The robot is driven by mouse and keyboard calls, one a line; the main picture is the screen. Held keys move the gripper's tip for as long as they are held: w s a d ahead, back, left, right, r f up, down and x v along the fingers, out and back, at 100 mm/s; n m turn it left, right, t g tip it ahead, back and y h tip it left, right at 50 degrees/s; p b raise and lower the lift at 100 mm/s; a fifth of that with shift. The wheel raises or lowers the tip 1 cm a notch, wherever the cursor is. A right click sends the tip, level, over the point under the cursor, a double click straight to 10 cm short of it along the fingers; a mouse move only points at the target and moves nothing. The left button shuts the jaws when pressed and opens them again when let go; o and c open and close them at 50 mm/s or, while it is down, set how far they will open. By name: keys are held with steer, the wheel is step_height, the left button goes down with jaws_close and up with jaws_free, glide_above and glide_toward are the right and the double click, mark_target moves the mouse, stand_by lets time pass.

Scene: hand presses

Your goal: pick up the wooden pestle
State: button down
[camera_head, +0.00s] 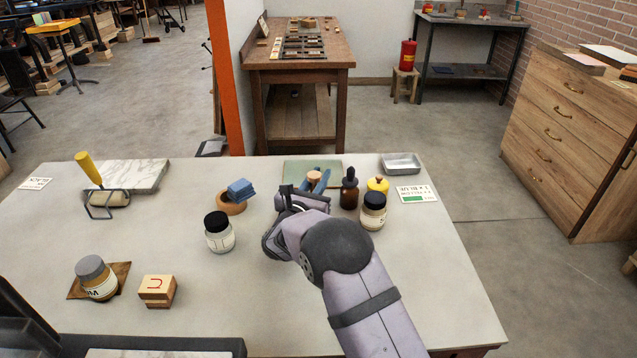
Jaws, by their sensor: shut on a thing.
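The light wooden pestle (314,177) shows only as a rounded top at the far side of my gripper, near the back middle of the table. My gripper (304,189) points away from the camera and is shut on the pestle. My own wrist and arm hide the lower part of the pestle and most of the grip. I cannot tell whether the pestle touches the table or the green mat (300,170) behind it.
A dark dropper bottle (349,192), a black-lidded jar (373,212) and a yellow-lidded pot (378,185) stand close on the right.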

step_height(320, 180, up, 9)
stand_by(0.4)
